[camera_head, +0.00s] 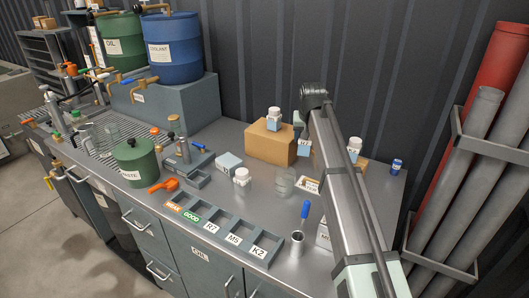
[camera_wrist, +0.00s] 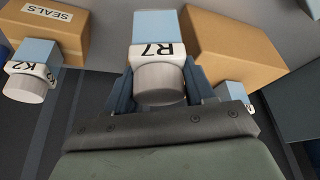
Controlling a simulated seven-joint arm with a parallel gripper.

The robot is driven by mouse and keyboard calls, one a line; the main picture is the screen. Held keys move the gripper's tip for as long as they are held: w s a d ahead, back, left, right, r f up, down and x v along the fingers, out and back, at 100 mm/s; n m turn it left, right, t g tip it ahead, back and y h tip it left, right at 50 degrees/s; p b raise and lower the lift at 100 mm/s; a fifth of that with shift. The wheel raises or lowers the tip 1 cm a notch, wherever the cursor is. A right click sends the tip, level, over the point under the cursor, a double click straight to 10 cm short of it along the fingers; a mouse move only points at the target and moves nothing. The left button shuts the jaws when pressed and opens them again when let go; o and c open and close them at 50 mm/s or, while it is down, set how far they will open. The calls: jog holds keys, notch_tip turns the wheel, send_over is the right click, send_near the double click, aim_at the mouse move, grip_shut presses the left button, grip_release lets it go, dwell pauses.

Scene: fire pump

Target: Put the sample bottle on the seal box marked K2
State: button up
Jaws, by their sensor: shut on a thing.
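My gripper (camera_wrist: 158,88) is shut on a white-and-blue capped bottle marked R7 (camera_wrist: 158,50). Its round grey cap lies between my fingers; I cannot tell whether its blue part is a separate box. In the head view the gripper is mostly hidden by my arm, and a blue labelled piece (camera_head: 303,148) shows beside it. A similar white-and-blue capped thing marked K2 (camera_wrist: 32,65) is at the left in the wrist view, against a brown carton marked SEALS (camera_wrist: 66,28). It seems to be the capped piece (camera_head: 354,147) right of my arm.
A large brown carton (camera_head: 268,145) has another capped piece (camera_head: 273,120) on it. A slotted tray (camera_head: 222,228) and a metal cup (camera_head: 297,243) are near the front.

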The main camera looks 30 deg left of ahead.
jog(key=s+a+r+n+y, duration=0.1)
jog(key=s+a, duration=0.4)
jog(key=a, duration=0.4)
jog(key=s+a+r+n, duration=0.1)
jog(key=s+a+n, duration=0.1)
jog(key=s+a, duration=0.5)
jog(key=n+y, duration=0.1)
jog(key=n, duration=0.2)
send_over(228, 157)
jog(key=shift+g, duration=0.3)
jog(key=shift+s+f, duration=0.15)
jog(key=shift+f, duration=3.5)
jog(key=shift+f, duration=0.1)
jog(key=o, duration=1.1)
jog(key=v, duration=1.2)
jog(key=shift+d, duration=0.15)
